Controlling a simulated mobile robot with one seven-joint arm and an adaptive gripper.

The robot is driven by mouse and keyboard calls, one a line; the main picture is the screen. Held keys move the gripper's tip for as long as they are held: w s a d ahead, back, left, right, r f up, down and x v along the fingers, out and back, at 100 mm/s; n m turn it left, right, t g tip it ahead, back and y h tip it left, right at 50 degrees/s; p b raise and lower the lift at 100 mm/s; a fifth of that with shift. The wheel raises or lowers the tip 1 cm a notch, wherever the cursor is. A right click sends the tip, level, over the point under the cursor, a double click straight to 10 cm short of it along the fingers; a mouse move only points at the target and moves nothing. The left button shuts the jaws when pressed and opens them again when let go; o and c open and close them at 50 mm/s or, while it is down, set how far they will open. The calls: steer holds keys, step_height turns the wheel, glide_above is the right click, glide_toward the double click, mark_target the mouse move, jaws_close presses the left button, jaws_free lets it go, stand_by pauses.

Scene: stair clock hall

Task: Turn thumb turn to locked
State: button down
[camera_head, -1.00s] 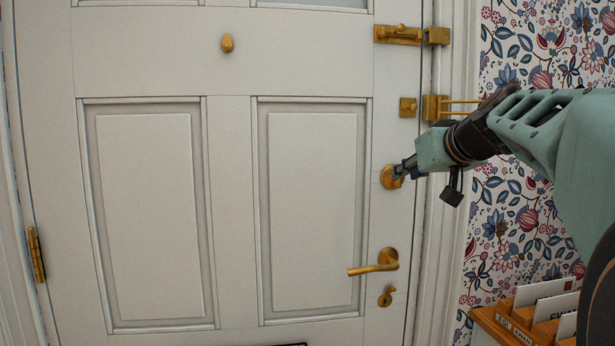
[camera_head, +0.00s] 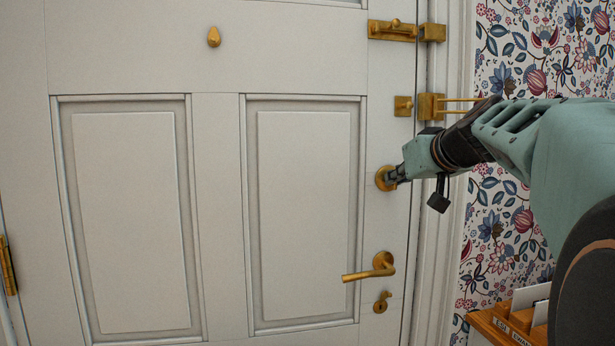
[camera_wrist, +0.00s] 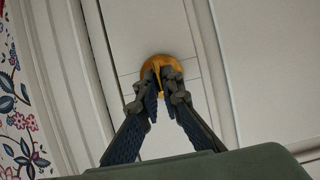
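The thumb turn (camera_head: 381,178) is a round brass plate with a narrow grip piece, on the white door's right edge above the lever handle. My gripper (camera_head: 391,177) reaches it from the right and hides part of it in the head view. In the wrist view, the two dark fingers of my gripper (camera_wrist: 161,88) come close together at the tips, one on each side of the narrow grip piece. The brass plate of the thumb turn (camera_wrist: 153,66) shows behind the fingertips. The fingers appear closed on the piece; its exact angle is mostly hidden.
Above are a brass bolt (camera_head: 392,30) and a small square brass plate (camera_head: 403,106) beside a bracket (camera_head: 431,106) with bars on the frame. The lever handle (camera_head: 372,268) and keyhole cover (camera_head: 381,303) are below. A wooden letter rack (camera_head: 508,322) stands at lower right.

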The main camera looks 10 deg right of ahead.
stand_by(0.4)
steer(key=shift+d+f+m+t+y+b, duration=0.2)
steer(key=shift+m+t+y+b, duration=0.5)
steer(key=shift+m, duration=1.55)
steer(key=shift+d+f+m+t+y+b, duration=0.2)
steer(key=shift+m+y+b, duration=0.55)
steer(key=shift+m+y, duration=1.2)
steer(key=shift+d+f+m+t+y+b, duration=0.15)
steer(key=shift+m+t+y+b, duration=0.5)
steer(key=shift+m, duration=1.85)
steer(key=shift+r, duration=0.15)
steer(key=c, duration=2.1)
jaws_free()
